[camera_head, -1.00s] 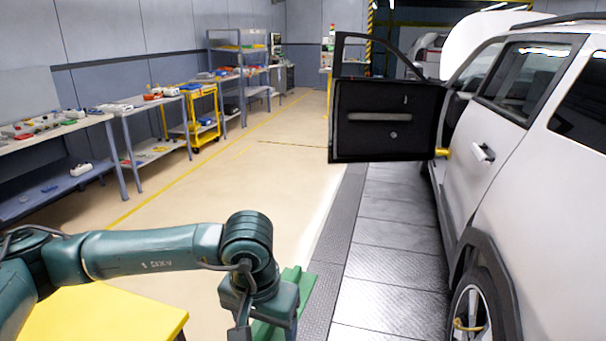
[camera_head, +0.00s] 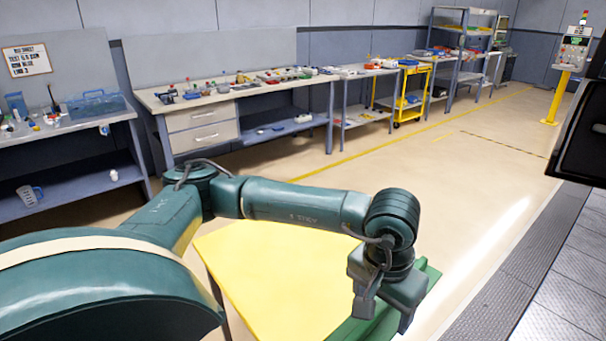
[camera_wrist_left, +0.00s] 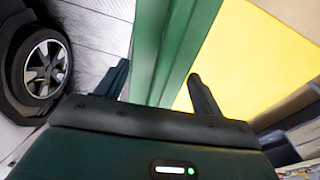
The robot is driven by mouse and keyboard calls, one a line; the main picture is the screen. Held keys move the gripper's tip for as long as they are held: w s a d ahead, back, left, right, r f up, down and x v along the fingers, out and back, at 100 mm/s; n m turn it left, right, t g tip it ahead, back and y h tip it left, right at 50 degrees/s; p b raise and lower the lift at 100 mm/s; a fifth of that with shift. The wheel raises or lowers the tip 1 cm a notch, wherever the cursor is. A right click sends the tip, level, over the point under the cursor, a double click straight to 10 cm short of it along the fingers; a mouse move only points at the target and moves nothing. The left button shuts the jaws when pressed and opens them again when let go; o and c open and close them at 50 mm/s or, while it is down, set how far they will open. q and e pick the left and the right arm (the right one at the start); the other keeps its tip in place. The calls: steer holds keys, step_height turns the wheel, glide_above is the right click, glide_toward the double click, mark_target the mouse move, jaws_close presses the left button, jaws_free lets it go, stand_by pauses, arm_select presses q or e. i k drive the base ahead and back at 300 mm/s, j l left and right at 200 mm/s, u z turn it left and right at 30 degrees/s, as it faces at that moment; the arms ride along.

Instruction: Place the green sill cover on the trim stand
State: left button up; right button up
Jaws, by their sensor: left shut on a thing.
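My left gripper (camera_head: 385,306) is shut on the green sill cover (camera_head: 362,328), a long green strip running from bottom centre up to the right. In the left wrist view the sill cover (camera_wrist_left: 162,38) passes between the two fingers of the left gripper (camera_wrist_left: 158,74). The yellow-topped stand (camera_head: 268,278), which may be the trim stand, is just left of the cover in the head view. It also shows in the left wrist view (camera_wrist_left: 254,58). I cannot tell whether the cover touches it. My right gripper is not in view.
Workbenches (camera_head: 225,98) and shelves (camera_head: 465,40) line the back wall. A yellow cart (camera_head: 408,95) stands among them. A dark car door edge (camera_head: 585,140) is at the right. A car wheel (camera_wrist_left: 46,68) shows in the wrist view. The floor (camera_head: 440,180) behind the stand is clear.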

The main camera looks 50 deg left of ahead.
mark_target(247, 282)
steer(key=j+u, duration=0.25)
steer(key=j, duration=0.65)
steer(key=j+u, duration=0.1)
steer(key=j, duration=0.15)
steer(key=i+j+u, duration=0.1)
steer(key=i+j, duration=0.05)
steer(key=j, duration=0.05)
